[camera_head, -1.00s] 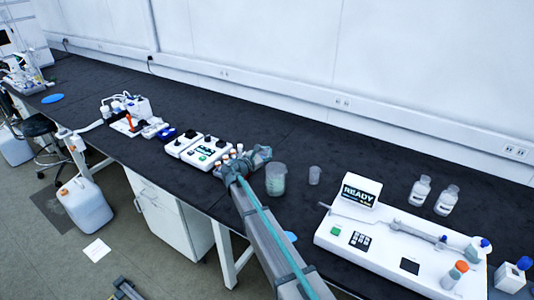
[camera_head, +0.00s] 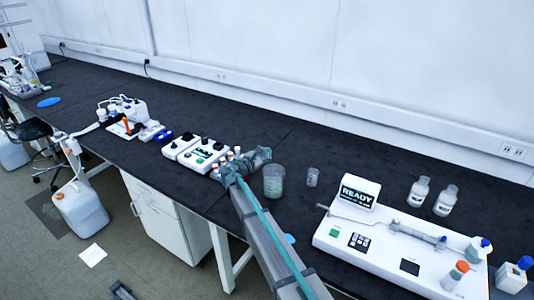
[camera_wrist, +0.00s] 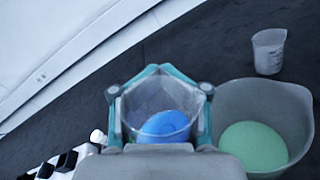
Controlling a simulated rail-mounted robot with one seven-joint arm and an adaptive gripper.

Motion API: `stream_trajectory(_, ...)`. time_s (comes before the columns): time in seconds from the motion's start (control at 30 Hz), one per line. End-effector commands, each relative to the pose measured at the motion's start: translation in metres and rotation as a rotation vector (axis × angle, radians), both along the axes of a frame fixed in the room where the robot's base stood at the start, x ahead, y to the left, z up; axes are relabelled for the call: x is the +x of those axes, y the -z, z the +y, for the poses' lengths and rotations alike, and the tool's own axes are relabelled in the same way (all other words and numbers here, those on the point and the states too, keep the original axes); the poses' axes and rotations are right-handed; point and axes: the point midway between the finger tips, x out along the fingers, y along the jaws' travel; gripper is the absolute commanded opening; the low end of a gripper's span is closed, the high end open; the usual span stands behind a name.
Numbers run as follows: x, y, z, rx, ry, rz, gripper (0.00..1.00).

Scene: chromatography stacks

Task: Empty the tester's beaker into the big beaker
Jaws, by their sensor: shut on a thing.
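My gripper (camera_wrist: 160,92) is shut on a small clear beaker (camera_wrist: 143,103) with blue liquid in it. Its fingers clasp the beaker from both sides. In the head view my gripper (camera_head: 252,162) is just left of the big beaker, and the held beaker cannot be made out. The big beaker (camera_head: 274,182) stands upright on the bench. In the wrist view the big beaker (camera_wrist: 292,108) is right beside the held one, with green liquid at its bottom. I cannot tell how far the held beaker is tilted.
Another small beaker (camera_head: 312,177) stands right of the big one. A white device reading READY (camera_head: 361,193) is at the right, with two bottles (camera_head: 432,196) behind it. A white box with knobs (camera_head: 201,152) is left of my gripper. The back of the bench is clear.

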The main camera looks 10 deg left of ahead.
Motion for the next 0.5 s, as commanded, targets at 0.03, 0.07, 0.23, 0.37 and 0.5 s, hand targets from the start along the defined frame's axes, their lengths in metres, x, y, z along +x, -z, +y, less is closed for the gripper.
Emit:
stream_trajectory(0.03, -0.0001, 0.0005, -0.0001, 0.004, 0.0, -0.003, 0.0)
stream_trajectory(0.07, -0.0002, 0.0008, -0.0002, 0.007, 0.0, -0.004, 0.0)
stream_trajectory(0.23, -0.0006, 0.0014, -0.0009, 0.039, 0.0, -0.021, 0.0)
stream_trajectory(0.37, -0.001, 0.0013, -0.0014, 0.066, 0.0, -0.034, 0.0)
stream_trajectory(0.5, -0.0011, 0.0006, -0.0016, 0.086, -0.001, -0.043, 0.0)
